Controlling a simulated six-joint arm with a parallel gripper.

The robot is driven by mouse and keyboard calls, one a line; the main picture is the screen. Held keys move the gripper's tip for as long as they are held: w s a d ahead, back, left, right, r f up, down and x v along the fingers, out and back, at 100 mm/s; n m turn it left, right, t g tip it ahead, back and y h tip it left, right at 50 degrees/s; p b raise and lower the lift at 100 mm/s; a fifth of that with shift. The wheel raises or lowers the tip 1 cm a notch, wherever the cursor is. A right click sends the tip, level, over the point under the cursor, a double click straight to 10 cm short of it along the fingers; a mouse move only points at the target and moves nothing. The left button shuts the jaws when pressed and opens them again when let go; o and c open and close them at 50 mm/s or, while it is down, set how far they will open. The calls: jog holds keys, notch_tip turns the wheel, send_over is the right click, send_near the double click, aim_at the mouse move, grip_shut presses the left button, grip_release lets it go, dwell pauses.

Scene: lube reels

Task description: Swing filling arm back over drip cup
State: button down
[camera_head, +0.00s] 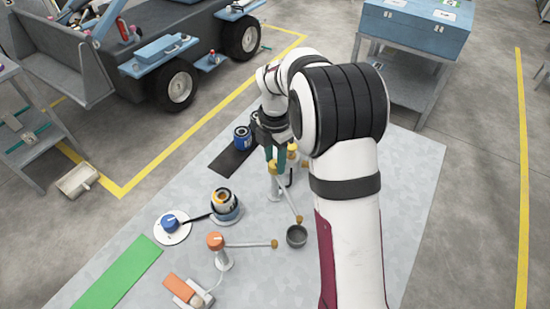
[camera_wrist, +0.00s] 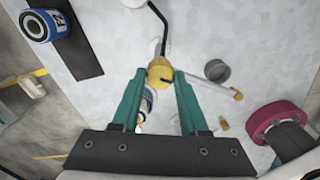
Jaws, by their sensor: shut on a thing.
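My gripper (camera_head: 276,157) has green fingers and is closed around the yellow knob (camera_wrist: 160,73) at the top of a white post; the knob also shows in the head view (camera_head: 274,168). A thin pale filling arm (camera_head: 288,200) runs from this post to a yellowish tip, and it also shows in the wrist view (camera_wrist: 206,84). The grey drip cup (camera_head: 297,236) stands near that tip. In the wrist view the tip lies beside the cup (camera_wrist: 217,70), not over its middle. The exact height gap cannot be told.
A second post with an orange knob (camera_head: 215,241) has its own thin arm ending left of the cup. A blue can (camera_head: 242,138) stands on a dark mat behind. A reel-like container (camera_head: 224,203) and a blue-knobbed white disc (camera_head: 171,225) stand left. A green strip (camera_head: 118,274) lies front left.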

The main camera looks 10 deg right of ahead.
jog(key=shift+c, duration=2.1)
grip_release()
notch_tip(320, 180, up, 16)
